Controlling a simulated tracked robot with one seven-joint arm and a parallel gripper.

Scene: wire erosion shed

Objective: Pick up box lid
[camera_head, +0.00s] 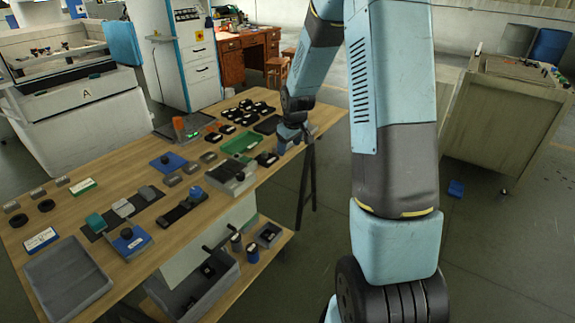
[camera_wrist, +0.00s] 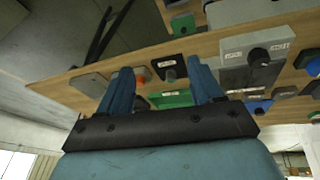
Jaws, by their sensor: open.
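I cannot tell for sure which thing is the box lid. A shallow green box-like piece (camera_head: 240,143) lies flat on the wooden table, toward its far right part. A green piece also shows between and beyond my fingers in the wrist view (camera_wrist: 172,98). A small black box with a white label (camera_head: 267,160) lies near it by the table's front edge; in the wrist view a labelled black box (camera_wrist: 170,68) also shows between the fingers. My gripper (camera_head: 288,138) is above the right part of the table. In the wrist view its two blue fingers (camera_wrist: 163,88) are apart with nothing held.
The wooden table (camera_head: 140,190) carries several small blocks and devices. A grey block device (camera_head: 232,178) stands close left of my gripper. A grey tray (camera_head: 66,282) is at the front left. A lower shelf holds a grey bin (camera_head: 208,290). Open floor lies right of the table.

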